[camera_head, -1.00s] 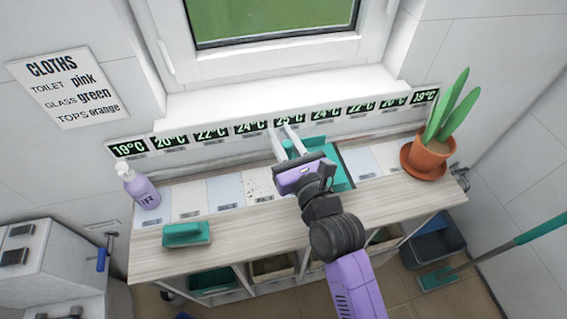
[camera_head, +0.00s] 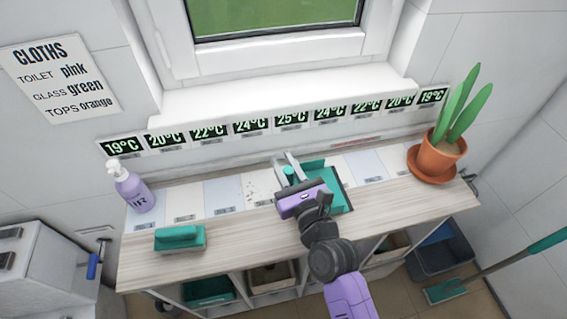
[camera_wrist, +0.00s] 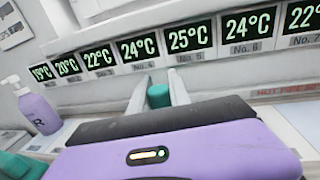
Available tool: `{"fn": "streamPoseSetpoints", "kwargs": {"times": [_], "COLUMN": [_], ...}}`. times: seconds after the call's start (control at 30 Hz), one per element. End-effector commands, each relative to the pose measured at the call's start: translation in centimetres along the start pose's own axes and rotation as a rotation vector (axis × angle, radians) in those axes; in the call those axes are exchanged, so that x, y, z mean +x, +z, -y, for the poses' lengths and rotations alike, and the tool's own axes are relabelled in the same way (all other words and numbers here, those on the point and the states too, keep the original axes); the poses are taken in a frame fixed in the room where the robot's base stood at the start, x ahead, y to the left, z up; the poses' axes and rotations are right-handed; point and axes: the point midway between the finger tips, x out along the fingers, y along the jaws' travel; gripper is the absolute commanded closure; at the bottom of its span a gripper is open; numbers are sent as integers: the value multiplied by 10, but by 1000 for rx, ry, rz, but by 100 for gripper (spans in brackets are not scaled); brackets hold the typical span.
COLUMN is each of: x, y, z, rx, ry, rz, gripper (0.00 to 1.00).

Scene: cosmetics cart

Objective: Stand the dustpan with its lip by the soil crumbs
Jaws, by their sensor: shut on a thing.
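The teal dustpan (camera_head: 332,190) is over the right-centre of the shelf top, partly hidden behind my gripper. A dark edge shows along its right side. My gripper (camera_head: 289,170) is shut on its teal handle, which also shows between the fingers in the wrist view (camera_wrist: 159,96). The soil crumbs (camera_head: 252,188) are small dark specks on a pale panel, left of the gripper and dustpan. I cannot tell whether the dustpan touches the surface.
A purple pump bottle (camera_head: 133,190) stands at the left end, a potted plant (camera_head: 436,158) at the right end. Temperature displays (camera_head: 291,118) line the back wall.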

Motion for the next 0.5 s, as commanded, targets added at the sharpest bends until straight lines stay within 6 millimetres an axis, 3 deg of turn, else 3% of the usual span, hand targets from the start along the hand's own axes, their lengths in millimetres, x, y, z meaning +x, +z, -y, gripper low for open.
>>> {"fn": "streamPoseSetpoints", "kwargs": {"times": [0.13,0.17,0.27,0.5], "x": [0,0,0,0], "y": [-3,-4,-3,-3], "z": [0,0,0,0], "rx": [-1,-1,0,0], "ry": [-1,0,0,0], "rz": [1,0,0,0], "gripper": [100,75,56,55]}}
